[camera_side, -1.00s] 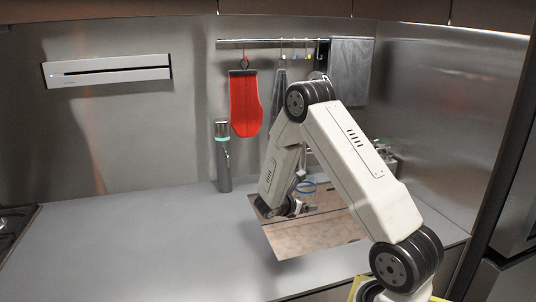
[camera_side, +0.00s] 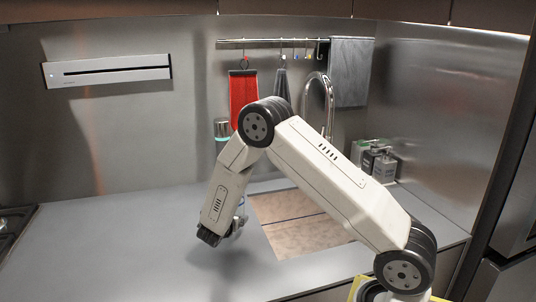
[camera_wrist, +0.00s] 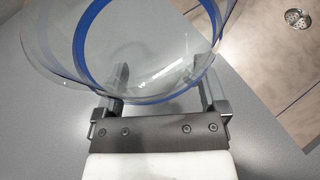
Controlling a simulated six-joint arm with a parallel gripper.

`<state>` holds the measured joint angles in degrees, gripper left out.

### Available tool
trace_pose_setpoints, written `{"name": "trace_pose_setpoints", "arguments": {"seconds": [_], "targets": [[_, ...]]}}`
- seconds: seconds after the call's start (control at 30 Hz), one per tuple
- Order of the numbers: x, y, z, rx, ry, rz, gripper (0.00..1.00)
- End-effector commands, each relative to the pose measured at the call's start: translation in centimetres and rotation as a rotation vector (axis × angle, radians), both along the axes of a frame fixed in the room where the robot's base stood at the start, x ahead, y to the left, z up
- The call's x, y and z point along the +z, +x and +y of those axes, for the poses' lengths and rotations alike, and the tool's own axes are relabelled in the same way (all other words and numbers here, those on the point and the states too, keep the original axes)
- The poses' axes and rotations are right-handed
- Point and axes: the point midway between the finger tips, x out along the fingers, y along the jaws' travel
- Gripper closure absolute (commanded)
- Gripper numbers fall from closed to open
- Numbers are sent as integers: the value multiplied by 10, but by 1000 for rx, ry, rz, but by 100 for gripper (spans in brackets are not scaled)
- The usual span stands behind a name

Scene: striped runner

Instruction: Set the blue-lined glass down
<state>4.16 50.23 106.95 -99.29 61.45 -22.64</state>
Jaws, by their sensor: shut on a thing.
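The blue-lined glass (camera_wrist: 150,62) fills the upper part of the wrist view. It is clear, with blue bands around it. My gripper (camera_wrist: 162,82) is shut on the glass, with one finger on each side of it. My wrist and arm hide the glass almost wholly there. I cannot tell whether the glass touches the counter.
A tall faucet (camera_side: 328,105) and soap dispensers (camera_side: 384,165) stand behind. A red mitt (camera_side: 243,95) hangs on the rail. The counter on the left is clear.

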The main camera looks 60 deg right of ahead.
Motion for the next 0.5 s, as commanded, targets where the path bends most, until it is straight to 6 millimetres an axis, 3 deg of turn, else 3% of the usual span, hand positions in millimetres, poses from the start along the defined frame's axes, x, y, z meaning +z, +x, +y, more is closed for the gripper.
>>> {"name": "trace_pose_setpoints", "arguments": {"seconds": [0.03,0.2,0.5], "targets": [[-1,8,12,34,-1,-1,88],[-2,22,35,102,-2,-1,88],[-2,27,41,120,-2,-1,88]]}}
